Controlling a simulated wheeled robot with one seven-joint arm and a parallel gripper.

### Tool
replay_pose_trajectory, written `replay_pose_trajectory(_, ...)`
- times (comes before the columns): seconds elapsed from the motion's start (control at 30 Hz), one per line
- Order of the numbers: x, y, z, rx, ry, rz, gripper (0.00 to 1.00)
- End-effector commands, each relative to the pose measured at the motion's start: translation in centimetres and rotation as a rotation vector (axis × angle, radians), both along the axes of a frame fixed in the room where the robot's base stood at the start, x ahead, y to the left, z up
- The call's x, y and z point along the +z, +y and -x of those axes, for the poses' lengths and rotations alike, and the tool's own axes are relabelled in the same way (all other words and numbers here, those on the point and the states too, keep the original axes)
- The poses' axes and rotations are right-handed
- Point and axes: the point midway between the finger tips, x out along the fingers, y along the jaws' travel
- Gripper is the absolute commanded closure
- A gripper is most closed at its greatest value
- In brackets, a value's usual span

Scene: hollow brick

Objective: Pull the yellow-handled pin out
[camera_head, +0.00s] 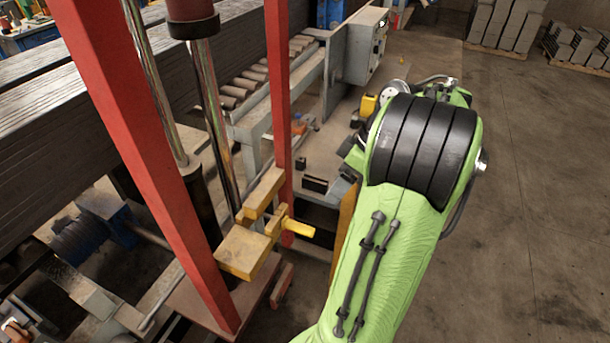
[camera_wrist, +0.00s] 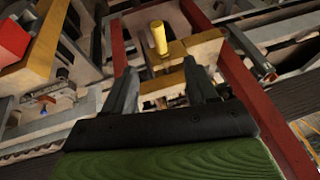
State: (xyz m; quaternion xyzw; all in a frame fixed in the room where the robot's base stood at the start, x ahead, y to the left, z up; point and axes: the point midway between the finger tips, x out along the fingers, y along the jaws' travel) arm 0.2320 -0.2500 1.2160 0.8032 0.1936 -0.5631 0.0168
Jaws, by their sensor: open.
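The yellow-handled pin (camera_head: 298,228) sits in a yellow block (camera_head: 243,252) low on the red-posted frame, its handle pointing right in the head view. In the wrist view the yellow handle (camera_wrist: 158,38) stands out from the yellow block (camera_wrist: 205,47), beyond my fingertips. My gripper (camera_wrist: 158,78) is open, with its two dark fingers spread on either side below the handle. The handle looks apart from both fingers. In the head view my green arm hides my gripper. The pin's shaft cannot be made out.
Red posts (camera_head: 279,90) flank the block; another red post (camera_wrist: 258,115) crosses the wrist view's right side. A roller conveyor (camera_head: 245,85) and grey control box (camera_head: 362,45) stand behind. Open concrete floor (camera_head: 530,200) lies right of my arm.

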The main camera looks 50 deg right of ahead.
Motion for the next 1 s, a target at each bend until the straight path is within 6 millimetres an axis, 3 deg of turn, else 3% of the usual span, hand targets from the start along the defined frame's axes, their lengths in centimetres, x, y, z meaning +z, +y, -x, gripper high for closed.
replay_pose_trajectory(0.17,-1.2,0.0,0.0,0.002,-0.001,-0.004,0.43)
replay_pose_trajectory(0.73,-12.6,3.8,-3.7,0.002,0.001,-0.003,0.43)
replay_pose_trajectory(1.0,-14.5,4.4,-4.4,0.001,-0.001,-0.001,0.43)
